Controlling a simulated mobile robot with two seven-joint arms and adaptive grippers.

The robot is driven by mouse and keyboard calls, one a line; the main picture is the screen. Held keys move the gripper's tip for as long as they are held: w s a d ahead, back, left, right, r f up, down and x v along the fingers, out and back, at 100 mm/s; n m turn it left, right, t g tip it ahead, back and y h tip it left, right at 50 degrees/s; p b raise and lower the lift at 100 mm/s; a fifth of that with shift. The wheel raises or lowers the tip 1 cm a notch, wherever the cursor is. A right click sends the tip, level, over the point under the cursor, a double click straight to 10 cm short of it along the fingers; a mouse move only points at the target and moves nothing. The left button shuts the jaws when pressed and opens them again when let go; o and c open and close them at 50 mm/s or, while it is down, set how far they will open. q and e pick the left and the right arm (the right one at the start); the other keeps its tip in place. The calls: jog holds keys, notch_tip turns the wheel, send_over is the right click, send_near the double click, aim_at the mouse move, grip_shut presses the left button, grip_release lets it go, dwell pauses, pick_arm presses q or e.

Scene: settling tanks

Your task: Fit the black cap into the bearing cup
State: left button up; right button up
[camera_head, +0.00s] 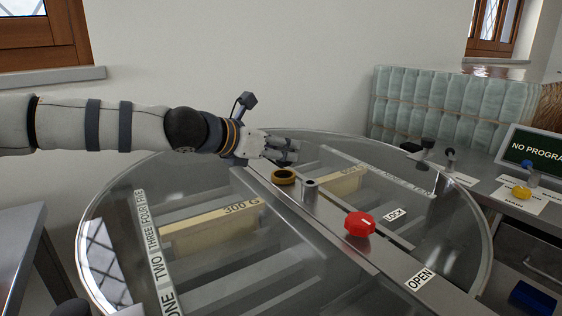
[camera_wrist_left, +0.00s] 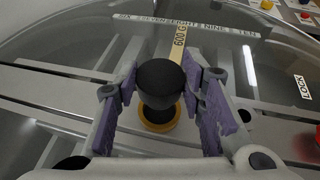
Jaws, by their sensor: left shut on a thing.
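The black cap (camera_wrist_left: 160,82) is held between the purple-padded fingers of my left gripper (camera_wrist_left: 162,92), which are shut on it. In the head view my left gripper (camera_head: 286,152) is just above and behind the bearing cup. The bearing cup (camera_head: 284,177) is a short brass-yellow ring on the metal bar across the round glass tank lid. In the left wrist view the cup (camera_wrist_left: 158,126) shows as a yellow ring below the cap, partly covered by it. My right gripper is out of view.
A red knob (camera_head: 359,223) is further along the bar, near the LOCK (camera_head: 395,214) and OPEN (camera_head: 420,278) labels. A control desk with a screen (camera_head: 534,148) and buttons is at the right.

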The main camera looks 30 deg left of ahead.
aim_at(278, 162)
pick_arm(q)
notch_tip(278, 162, down, 4)
jog(key=shift+b, duration=0.35)
jog(key=shift+r, duration=0.35)
jog(key=shift+f, duration=0.25)
jog(key=o, duration=1.2)
jog(key=shift+o, duration=0.2)
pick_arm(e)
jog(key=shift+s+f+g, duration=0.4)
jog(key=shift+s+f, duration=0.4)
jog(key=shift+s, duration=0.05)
